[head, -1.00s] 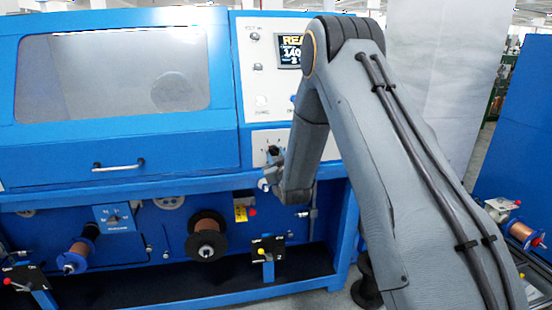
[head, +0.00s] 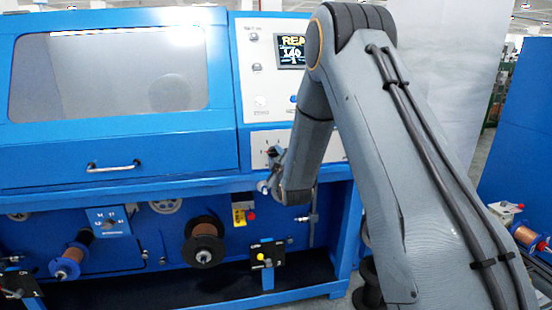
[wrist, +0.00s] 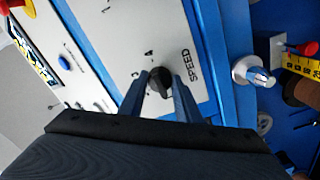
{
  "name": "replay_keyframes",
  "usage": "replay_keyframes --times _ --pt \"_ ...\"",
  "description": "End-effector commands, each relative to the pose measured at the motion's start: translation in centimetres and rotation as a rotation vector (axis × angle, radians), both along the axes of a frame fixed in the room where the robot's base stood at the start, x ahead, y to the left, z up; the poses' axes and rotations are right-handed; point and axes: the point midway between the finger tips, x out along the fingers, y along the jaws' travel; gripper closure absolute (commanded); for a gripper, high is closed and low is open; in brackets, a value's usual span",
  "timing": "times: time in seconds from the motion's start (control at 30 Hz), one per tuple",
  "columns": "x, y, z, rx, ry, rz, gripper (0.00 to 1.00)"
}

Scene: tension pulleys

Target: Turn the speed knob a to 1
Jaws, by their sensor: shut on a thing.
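The speed knob (wrist: 160,80) is a dark round knob on a pale panel in the wrist view, next to the word SPEED. Small numbers stand around it, with a 4 readable above it. My gripper (wrist: 160,90) has its two fingers on either side of the knob and is shut on it. The knob's pointer direction is not clear. In the head view my gripper (head: 274,166) is at the pale control panel (head: 259,141), partly hidden by my arm, and the knob is small there.
A display (head: 291,51) above shows blurred text, its lowest digit looking like 1. A blue machine hood (head: 110,170) with a handle is left of the panel. Copper spools (head: 204,229) sit below. In the wrist view a red button (wrist: 12,4) and a blue button (wrist: 63,62) show.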

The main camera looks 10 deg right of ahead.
Motion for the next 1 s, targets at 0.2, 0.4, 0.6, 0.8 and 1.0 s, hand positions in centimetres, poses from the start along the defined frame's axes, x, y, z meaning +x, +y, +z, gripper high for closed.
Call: replay_keyframes --times 0.2,0.4,0.6,0.8,1.0 --pt "-0.04 0.05 -0.10 -0.028 0.002 0.001 0.92" --pt "-0.05 0.05 -0.10 -0.031 0.002 0.001 0.92" --pt "-0.05 0.05 -0.11 -0.031 0.002 0.001 0.63" --pt "-0.03 0.00 -0.06 -0.030 0.001 0.001 0.51" --pt "-0.26 -0.04 -0.06 -0.030 0.001 0.000 0.51"
